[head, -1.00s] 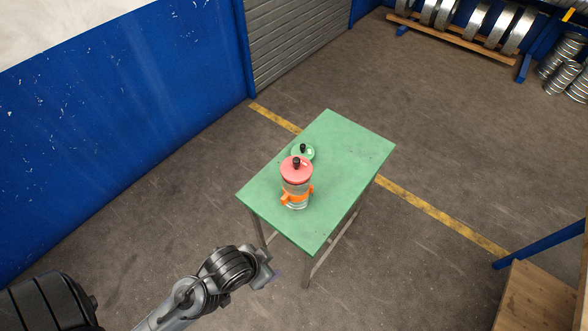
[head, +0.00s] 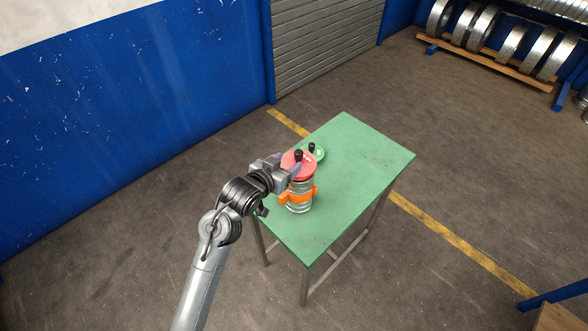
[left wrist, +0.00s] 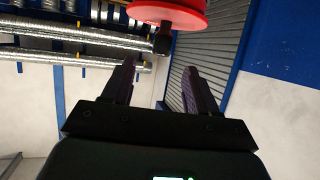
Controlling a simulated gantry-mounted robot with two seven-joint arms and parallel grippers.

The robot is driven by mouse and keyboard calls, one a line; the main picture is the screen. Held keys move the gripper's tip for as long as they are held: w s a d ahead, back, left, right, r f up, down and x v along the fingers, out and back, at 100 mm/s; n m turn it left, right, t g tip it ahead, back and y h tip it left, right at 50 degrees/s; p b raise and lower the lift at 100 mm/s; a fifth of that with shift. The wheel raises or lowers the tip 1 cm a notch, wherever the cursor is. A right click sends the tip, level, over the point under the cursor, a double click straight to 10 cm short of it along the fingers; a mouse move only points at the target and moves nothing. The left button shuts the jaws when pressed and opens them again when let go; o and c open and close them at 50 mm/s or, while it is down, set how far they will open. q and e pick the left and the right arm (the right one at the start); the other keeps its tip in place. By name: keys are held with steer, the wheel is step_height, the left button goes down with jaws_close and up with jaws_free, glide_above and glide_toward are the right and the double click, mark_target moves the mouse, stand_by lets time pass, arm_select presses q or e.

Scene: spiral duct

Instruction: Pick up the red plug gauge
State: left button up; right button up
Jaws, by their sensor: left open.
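The red plug gauge (head: 292,166) is a red disc with a black knob on top. It sits on top of a spiral duct piece (head: 298,197) with an orange clamp band, on the green table (head: 350,180). My left gripper (head: 286,164) is open at the gauge's left side, close to the black knob in the head view; contact cannot be told. In the left wrist view the red gauge (left wrist: 170,12) and its black knob (left wrist: 162,38) show at the top, beyond the open fingers (left wrist: 160,85), with nothing between them. My right gripper is not in view.
A green gauge (head: 318,152) with a black knob stands on the table just behind the red one. The right part of the table is bare. A blue wall (head: 120,130) stands at left, and a rack of metal rings (head: 495,40) at the back right.

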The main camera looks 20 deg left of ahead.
mark_target(297, 155)
arm_select(q)
steer(key=x, duration=0.4)
steer(key=shift+w+d+r, duration=0.1)
steer(key=shift+w+r, duration=0.05)
steer(key=shift+w, duration=0.05)
steer(key=shift+p+x, duration=0.35)
steer(key=shift+x, duration=0.5)
steer(key=shift+p+x, duration=0.3)
steer(key=shift+x, duration=1.75)
jaws_close()
